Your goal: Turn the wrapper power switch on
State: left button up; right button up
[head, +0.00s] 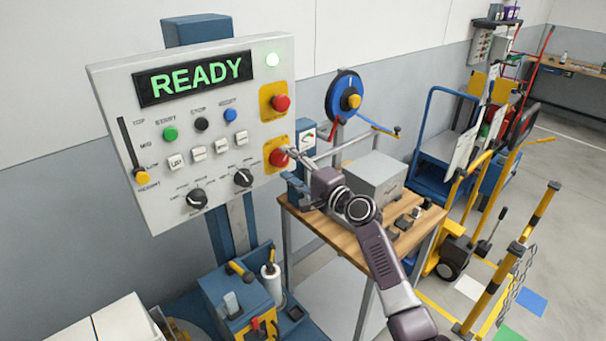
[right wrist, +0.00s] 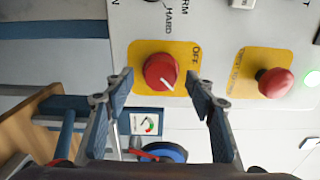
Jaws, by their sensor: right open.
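The wrapper control panel (head: 215,130) stands upright at left, its display (head: 195,78) reading READY in green. The power switch, a red rotary knob on a yellow plate, is at the panel's lower right (head: 277,158). It also shows in the right wrist view (right wrist: 160,71), with a white pointer line and the word OFF beside it. My right gripper (head: 287,152) is at the knob in the head view. In the right wrist view its open fingers (right wrist: 160,92) stand on either side of the knob, with gaps; contact is not visible. My left gripper is out of view.
A red push button (head: 281,102) on another yellow plate sits above the switch, near a lit green lamp (head: 272,60). Black dials (head: 196,199) are left of the switch. A wooden workbench (head: 350,235) with a grey box (head: 375,180) stands under my right arm.

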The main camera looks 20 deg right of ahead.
jog(key=v, duration=1.1)
